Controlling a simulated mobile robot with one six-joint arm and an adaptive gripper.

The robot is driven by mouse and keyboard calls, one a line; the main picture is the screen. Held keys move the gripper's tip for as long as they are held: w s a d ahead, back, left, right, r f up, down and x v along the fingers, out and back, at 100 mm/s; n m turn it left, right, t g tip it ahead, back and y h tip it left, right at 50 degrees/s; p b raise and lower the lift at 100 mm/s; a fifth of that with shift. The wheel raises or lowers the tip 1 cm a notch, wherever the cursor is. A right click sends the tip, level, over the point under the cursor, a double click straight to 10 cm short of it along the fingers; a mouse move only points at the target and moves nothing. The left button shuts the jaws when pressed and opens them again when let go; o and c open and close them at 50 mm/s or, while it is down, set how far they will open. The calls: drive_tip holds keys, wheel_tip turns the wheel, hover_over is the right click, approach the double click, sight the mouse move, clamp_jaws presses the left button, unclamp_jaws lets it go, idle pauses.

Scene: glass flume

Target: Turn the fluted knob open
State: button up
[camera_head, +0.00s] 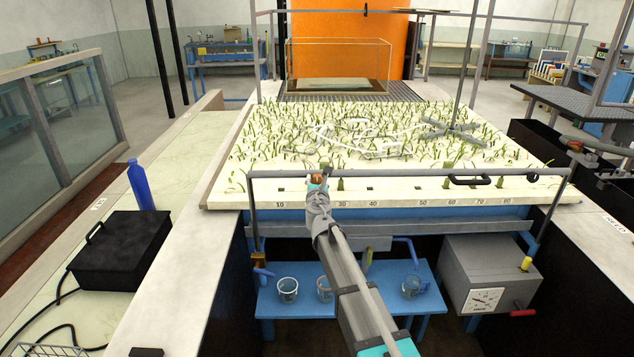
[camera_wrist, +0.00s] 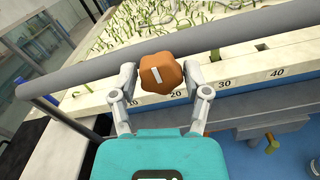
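The fluted knob (camera_wrist: 162,76) is orange-brown with a lobed rim and a pale bar mark on its face, the bar leaning slightly from upright. It sits at the front edge of the pale planted bed, near the 20 mark. In the head view it is small and partly hidden by my gripper (camera_head: 318,186). In the wrist view my gripper (camera_wrist: 162,74) has one grey finger on each side of the knob. The fingers come very close to its rim. I cannot tell whether they touch it.
A grey rail (camera_head: 408,173) runs along the bed's front edge beside the knob. Below stand a blue bench (camera_head: 345,302) with glass beakers and a grey box with a dial (camera_head: 490,275). A black case (camera_head: 122,250) and blue bottle (camera_head: 141,186) are at left.

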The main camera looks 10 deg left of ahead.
drive_tip(key=c, duration=0.6)
drive_tip(key=shift+c, duration=0.2)
drive_tip(key=shift+m, duration=0.3)
drive_tip(key=m, duration=0.8)
drive_tip(key=shift+m, duration=0.4)
drive_tip(key=m, duration=0.8)
drive_tip(key=shift+m, duration=0.3)
